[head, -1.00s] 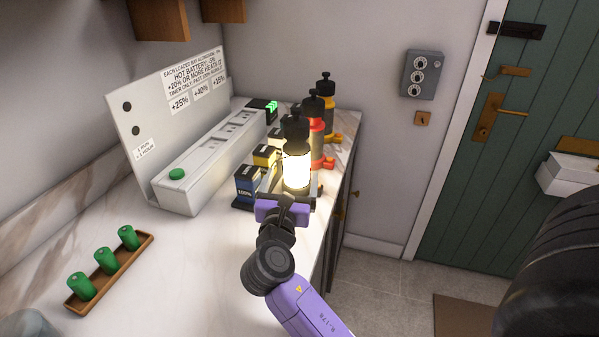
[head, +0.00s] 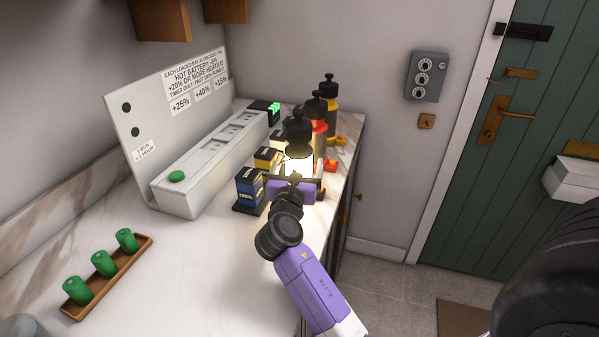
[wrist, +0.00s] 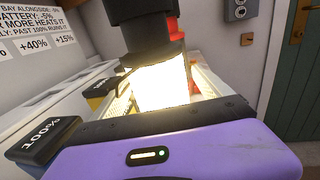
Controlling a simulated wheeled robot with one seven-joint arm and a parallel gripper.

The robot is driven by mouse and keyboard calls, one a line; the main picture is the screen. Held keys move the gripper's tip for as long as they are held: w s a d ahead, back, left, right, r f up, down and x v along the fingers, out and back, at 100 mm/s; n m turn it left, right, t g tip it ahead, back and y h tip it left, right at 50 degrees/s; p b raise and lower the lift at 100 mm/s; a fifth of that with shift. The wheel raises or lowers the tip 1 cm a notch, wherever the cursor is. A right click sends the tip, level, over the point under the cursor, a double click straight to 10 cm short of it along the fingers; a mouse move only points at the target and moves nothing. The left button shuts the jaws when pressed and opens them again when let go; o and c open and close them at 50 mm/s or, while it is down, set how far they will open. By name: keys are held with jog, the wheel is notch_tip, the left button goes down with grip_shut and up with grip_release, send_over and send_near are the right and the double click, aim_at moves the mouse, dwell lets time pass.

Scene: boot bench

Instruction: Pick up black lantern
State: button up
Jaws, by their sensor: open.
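The black lantern (head: 298,133) stands upright on the counter, nearest of a row of lanterns, with a black cap and a glowing body. In the wrist view the lantern's glowing body (wrist: 162,84) is large, just beyond my purple gripper body. My gripper (head: 297,178) is open, low at the near side of the lantern, with its fingers reaching along the lantern's sides. Whether the fingers touch it cannot be told; glare and the gripper body hide the lower part.
Red (head: 318,118) and yellow (head: 330,96) lanterns stand behind it. A blue battery (head: 249,187) and a yellow one (head: 267,158) stand at its left, by the white charger (head: 208,165). A wooden tray (head: 142,250) holds green cylinders. The counter's right edge is close.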

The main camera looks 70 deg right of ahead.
grip_shut()
jog(key=shift+r, duration=0.15)
jog(key=shift+r, duration=0.1)
